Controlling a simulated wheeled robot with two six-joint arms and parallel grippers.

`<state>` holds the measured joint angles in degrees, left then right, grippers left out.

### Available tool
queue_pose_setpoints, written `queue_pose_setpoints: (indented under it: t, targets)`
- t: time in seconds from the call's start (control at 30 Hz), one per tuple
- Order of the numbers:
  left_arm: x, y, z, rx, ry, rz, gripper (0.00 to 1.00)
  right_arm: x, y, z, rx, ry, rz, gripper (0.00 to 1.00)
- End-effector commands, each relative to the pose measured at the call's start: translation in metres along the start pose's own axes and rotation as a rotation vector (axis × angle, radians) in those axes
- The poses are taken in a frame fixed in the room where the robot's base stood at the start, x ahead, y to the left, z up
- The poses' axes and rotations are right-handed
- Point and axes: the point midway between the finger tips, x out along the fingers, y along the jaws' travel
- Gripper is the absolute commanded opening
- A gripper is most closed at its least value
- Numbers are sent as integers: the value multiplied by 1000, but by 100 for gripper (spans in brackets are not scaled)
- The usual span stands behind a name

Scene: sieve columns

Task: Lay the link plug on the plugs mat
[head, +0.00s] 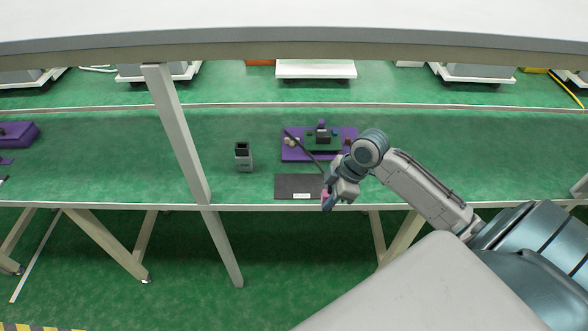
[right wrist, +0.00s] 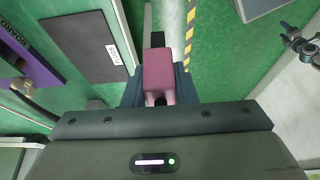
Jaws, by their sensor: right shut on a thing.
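The link plug (right wrist: 157,75) is a mauve block with dark ends; in the head view only a small pink bit of it (head: 326,199) shows. My right gripper (right wrist: 158,92) is shut on it. In the head view this gripper (head: 328,194) is at the front edge of the green table, at the right end of the plugs mat. The plugs mat (head: 292,182) is a flat dark rectangle with a white label and looks bare. In the right wrist view the mat (right wrist: 80,45) lies to the left of the plug. My left gripper is not in view.
A purple board (head: 292,154) with a dark green unit and small parts stands behind the mat, with a dark cable or rod (head: 294,138) at its left. A grey box with a dark top (head: 244,160) stands left of it. A slanted table post (head: 178,135) crosses the view farther left.

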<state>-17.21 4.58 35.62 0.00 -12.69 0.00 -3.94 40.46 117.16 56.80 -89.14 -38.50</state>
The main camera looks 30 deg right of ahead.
Motion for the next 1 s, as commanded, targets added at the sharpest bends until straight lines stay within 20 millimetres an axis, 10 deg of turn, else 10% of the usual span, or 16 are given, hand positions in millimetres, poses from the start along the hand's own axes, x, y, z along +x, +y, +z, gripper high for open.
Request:
queue_pose_setpoints:
  t: [0.53,1.0]
  targets:
    - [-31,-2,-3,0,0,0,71,32,118,-53,3,4,-2,0]
    - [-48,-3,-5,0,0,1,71,63,132,-48,3,1,-4,0]
